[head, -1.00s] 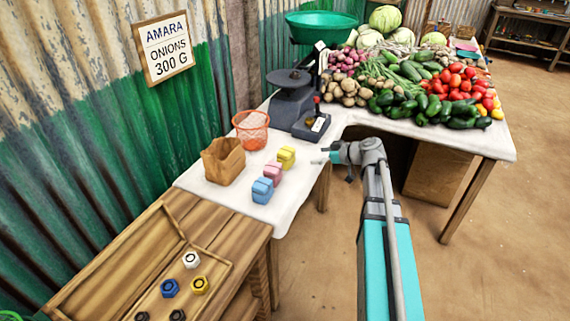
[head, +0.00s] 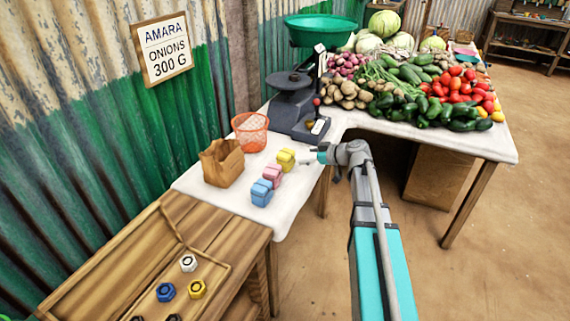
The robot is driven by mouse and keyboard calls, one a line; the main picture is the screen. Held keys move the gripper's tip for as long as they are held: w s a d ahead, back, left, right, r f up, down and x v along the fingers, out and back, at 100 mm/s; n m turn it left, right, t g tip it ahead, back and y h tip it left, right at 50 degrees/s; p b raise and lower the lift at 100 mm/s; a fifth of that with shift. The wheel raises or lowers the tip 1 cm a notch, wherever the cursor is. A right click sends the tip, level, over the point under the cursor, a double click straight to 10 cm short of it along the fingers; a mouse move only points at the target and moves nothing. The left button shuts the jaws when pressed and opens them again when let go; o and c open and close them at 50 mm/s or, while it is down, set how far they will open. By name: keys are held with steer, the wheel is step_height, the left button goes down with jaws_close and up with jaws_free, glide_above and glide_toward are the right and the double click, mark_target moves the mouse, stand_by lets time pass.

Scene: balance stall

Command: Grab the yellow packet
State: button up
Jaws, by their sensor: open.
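The yellow packet (head: 286,159) stands on the white-topped table, at the back of a short row of packets. The pink packet (head: 272,174) is in front of it and the blue packet (head: 262,192) is nearest me. My gripper (head: 303,162) is just to the right of the yellow packet, pointing left toward it. It is open and holds nothing. A small gap seems to lie between the fingertips and the packet, but the fingers are too small to see well.
A paper bag (head: 221,163) and an orange basket (head: 250,131) stand left of the packets. A scale (head: 297,105) with a green pan (head: 320,29) is behind. Vegetables cover the far table. A wooden tray (head: 150,296) with several coloured nuts is at the lower left.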

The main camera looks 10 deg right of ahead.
mark_target(292, 154)
steer(key=shift+b+x, duration=0.4)
steer(key=shift+x, duration=1.3)
steer(key=shift+b+x, duration=0.85)
steer(key=shift+x, duration=1.85)
steer(key=shift+r, duration=0.2)
steer(key=shift+c, duration=0.3)
steer(key=c, duration=1)
steer(key=shift+r, duration=0.1)
